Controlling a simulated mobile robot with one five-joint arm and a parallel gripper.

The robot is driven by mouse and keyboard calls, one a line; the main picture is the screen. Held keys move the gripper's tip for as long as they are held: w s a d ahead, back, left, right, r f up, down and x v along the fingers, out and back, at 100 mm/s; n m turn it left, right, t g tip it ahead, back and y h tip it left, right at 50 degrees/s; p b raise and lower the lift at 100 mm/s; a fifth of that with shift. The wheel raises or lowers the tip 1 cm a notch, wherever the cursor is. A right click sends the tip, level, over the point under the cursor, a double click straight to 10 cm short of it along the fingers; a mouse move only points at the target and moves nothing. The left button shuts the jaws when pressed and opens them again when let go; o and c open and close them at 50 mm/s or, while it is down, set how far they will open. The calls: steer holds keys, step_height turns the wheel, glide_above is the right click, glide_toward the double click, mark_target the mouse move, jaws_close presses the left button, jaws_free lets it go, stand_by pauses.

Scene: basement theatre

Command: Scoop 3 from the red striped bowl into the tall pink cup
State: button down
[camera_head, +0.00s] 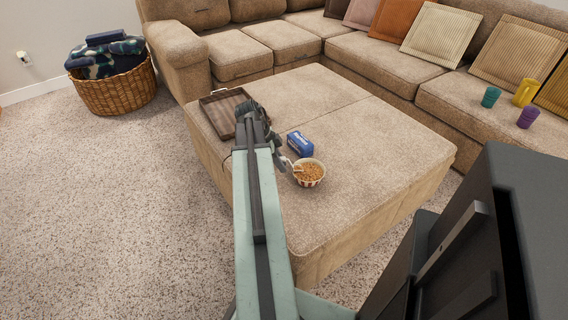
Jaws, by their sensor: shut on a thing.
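The striped bowl (309,180), pale with reddish-brown stripes, stands upright on the beige ottoman, filled with small golden-brown pieces. My gripper (287,165) is at the bowl's left side, partly hidden by my arm. It is shut on what looks like a small pale scoop (297,169), whose end is at the bowl's left rim. Whether the scoop holds any pieces is too small to tell. I see no pink cup. A teal cup (490,97), a taller yellow cup (525,92) and a purple cup (528,117) stand on the sofa seat at right.
A blue box (299,144) lies just behind the bowl. A brown wooden tray (218,110) lies at the ottoman's (385,150) back left. The ottoman's right half is clear. A wicker basket (118,90) stands on the carpet at left. The sofa (385,65) wraps behind.

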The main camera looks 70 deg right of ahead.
steer(key=shift+p+v, duration=0.55)
steer(key=shift+v, duration=0.35)
steer(key=shift+s+p+v, duration=0.15)
steer(key=shift+p+v, duration=0.85)
steer(key=shift+p, duration=0.05)
steer(key=shift+s+p+v, duration=0.2)
steer(key=shift+p+v, duration=0.8)
steer(key=shift+v, duration=0.05)
steer(key=shift+d+r, duration=0.1)
steer(key=shift+d, duration=0.05)
